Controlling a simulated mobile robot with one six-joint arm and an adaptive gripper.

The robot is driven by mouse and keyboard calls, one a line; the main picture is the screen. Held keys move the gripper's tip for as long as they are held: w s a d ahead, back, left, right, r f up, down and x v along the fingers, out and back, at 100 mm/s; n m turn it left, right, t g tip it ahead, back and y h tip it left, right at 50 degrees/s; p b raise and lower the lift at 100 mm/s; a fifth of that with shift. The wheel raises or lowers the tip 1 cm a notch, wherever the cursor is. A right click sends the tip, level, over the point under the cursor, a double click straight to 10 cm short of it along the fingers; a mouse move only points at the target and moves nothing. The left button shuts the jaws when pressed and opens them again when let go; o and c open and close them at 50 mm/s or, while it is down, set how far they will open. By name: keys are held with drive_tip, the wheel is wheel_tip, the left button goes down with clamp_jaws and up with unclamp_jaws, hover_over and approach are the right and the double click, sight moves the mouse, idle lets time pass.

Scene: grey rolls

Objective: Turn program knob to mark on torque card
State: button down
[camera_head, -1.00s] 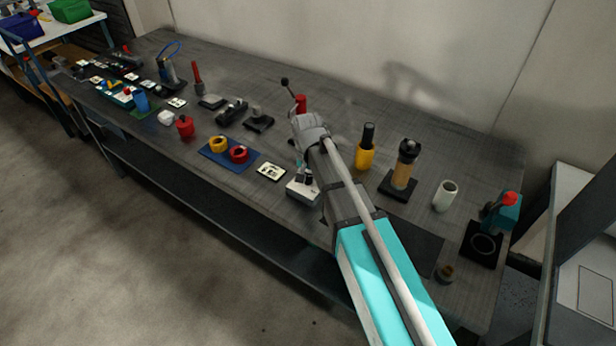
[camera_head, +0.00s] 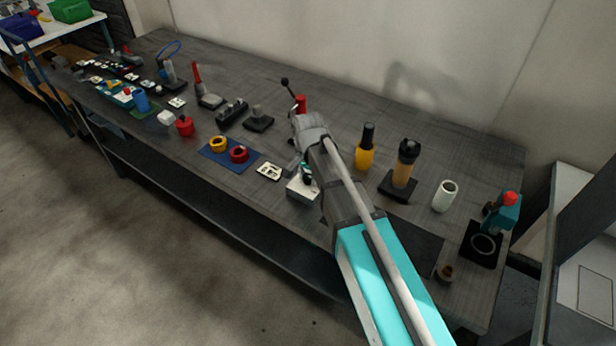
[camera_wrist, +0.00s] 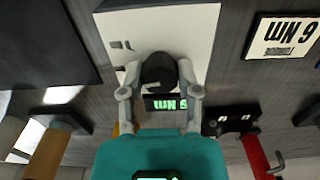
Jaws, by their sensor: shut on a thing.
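The program knob (camera_wrist: 158,70) is a dark round knob on a white box (camera_wrist: 190,25). My gripper (camera_wrist: 157,80) is shut on it, one finger on each side. A light line shows on the knob. A small green-lit display (camera_wrist: 166,103) on the box shows a number and Nm upside down. The torque card (camera_wrist: 284,38), white with a dark edge, lies to the right in the wrist view. It also reads upside down, and its digit looks like 6 or 9. In the head view the card (camera_head: 269,172) lies left of the white box (camera_head: 301,191), and my arm hides the knob.
A blue mat (camera_head: 213,155) with a yellow and a red ring lies left of the card. A yellow bottle (camera_head: 365,155), an amber cylinder on a black base (camera_head: 403,168) and a white cup (camera_head: 445,195) stand right of my arm.

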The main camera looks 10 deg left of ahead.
drive_tip(key=shift+c, duration=1.5)
unclamp_jaws()
drive_tip(key=shift+n, duration=0.3)
